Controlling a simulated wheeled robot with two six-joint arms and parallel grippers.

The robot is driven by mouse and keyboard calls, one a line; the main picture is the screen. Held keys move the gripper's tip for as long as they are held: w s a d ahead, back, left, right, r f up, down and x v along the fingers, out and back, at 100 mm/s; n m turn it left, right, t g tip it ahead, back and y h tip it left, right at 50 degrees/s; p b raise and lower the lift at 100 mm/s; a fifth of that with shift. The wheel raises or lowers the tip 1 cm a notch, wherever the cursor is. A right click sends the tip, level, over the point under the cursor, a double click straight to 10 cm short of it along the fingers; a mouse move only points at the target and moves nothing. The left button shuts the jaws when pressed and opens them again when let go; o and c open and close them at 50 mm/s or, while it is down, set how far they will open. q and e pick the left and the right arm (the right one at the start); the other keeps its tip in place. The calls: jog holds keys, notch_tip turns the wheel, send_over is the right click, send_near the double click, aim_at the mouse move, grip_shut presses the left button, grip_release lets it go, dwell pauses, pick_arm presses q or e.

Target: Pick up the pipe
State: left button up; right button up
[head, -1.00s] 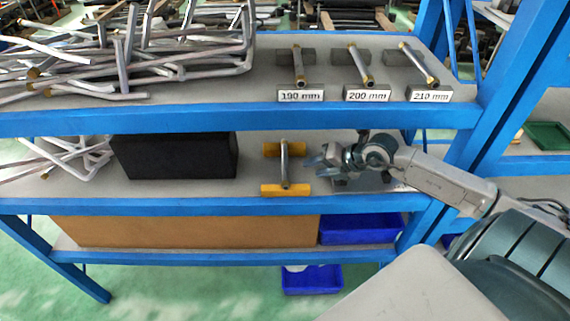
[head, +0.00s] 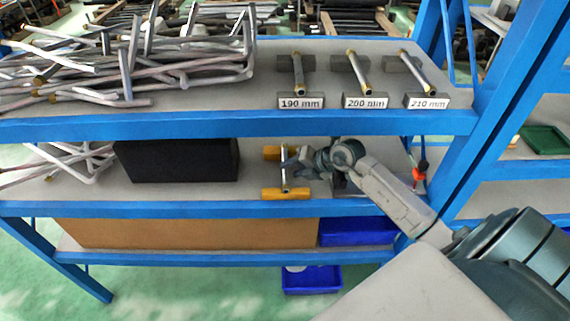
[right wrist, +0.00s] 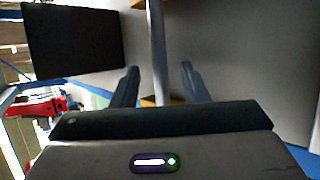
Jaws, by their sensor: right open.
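The pipe (head: 284,180), a short grey metal tube, lies across two yellow supports on the middle shelf. The front support (head: 285,194) and the back support (head: 272,153) both show. My right gripper (head: 288,160) comes in from the right and is at the middle of the pipe. In the right wrist view the pipe (right wrist: 157,45) runs between the two open fingers of the right gripper (right wrist: 158,75), with a gap on each side. Part of the pipe is hidden by the gripper. My left gripper is not in view.
A black box (head: 178,160) stands left of the supports on the same shelf. The upper shelf's blue front rail (head: 230,121) runs above. Labelled pipes (head: 299,75) and a heap of bent pipes (head: 150,60) lie on the upper shelf. A red-and-black object (head: 420,170) shows by the right post.

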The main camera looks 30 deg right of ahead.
jog(key=shift+w+a+f, duration=0.25)
jog(key=shift+w+f, duration=0.15)
grip_shut()
jog(key=shift+r, duration=0.1)
